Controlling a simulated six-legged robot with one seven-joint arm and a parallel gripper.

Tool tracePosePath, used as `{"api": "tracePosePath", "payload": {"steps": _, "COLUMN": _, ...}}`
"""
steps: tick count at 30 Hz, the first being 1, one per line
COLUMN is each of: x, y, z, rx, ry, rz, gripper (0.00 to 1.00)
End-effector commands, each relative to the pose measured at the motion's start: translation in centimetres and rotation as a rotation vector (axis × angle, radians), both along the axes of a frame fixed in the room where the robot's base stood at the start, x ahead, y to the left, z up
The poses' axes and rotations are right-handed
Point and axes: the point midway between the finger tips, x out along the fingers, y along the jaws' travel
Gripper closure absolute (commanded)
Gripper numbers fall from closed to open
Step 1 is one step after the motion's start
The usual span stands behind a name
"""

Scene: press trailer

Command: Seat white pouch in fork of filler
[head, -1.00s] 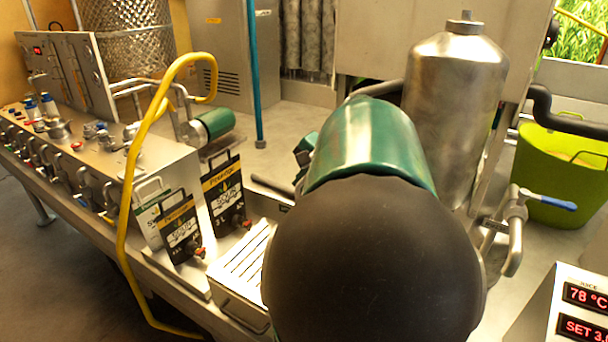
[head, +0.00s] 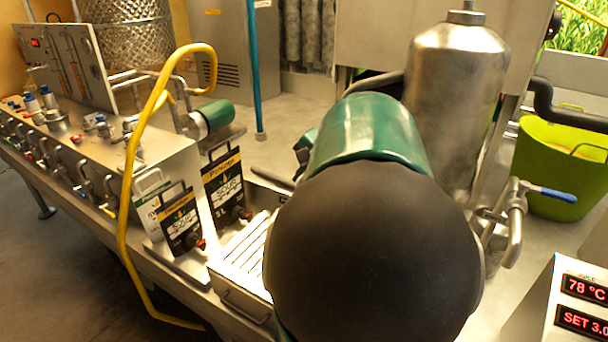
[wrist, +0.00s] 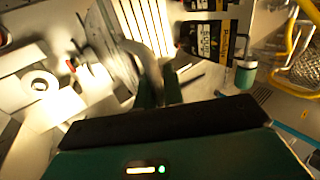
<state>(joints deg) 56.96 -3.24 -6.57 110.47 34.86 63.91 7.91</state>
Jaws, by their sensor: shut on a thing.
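My gripper (wrist: 150,90) shows in the wrist view, its fingers blurred and partly hidden by the dark bar of my wrist. It is shut on a pale, edge-on panel (wrist: 97,45), which looks like the white pouch. In the head view my arm hides the gripper and what it holds. A pale machine part with a white ring (wrist: 38,84) lies left of the gripper in the wrist view. It may belong to the filler, but I cannot make out the fork. The pouch appears apart from that ring.
Black-labelled pouches (head: 225,185) and a white one (head: 147,190) stand beside a slatted tray (head: 243,252). A yellow hose (head: 126,210) arches left of them. A steel tank (head: 455,100), blue-handled valve (head: 545,192), green bucket (head: 560,170) and display box (head: 560,300) are right.

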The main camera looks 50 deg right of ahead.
Motion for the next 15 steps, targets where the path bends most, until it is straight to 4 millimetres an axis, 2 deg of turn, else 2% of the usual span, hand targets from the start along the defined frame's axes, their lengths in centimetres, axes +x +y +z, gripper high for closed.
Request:
{"api": "tracePosePath", "payload": {"steps": 14, "x": 0.00, "y": -0.01, "z": -0.50, "rx": 0.000, "ry": 0.000, "rz": 0.000, "gripper": 1.00}}
{"api": "tracePosePath", "payload": {"steps": 15, "x": 0.00, "y": -0.01, "z": -0.50, "rx": 0.000, "ry": 0.000, "rz": 0.000, "gripper": 0.84}}
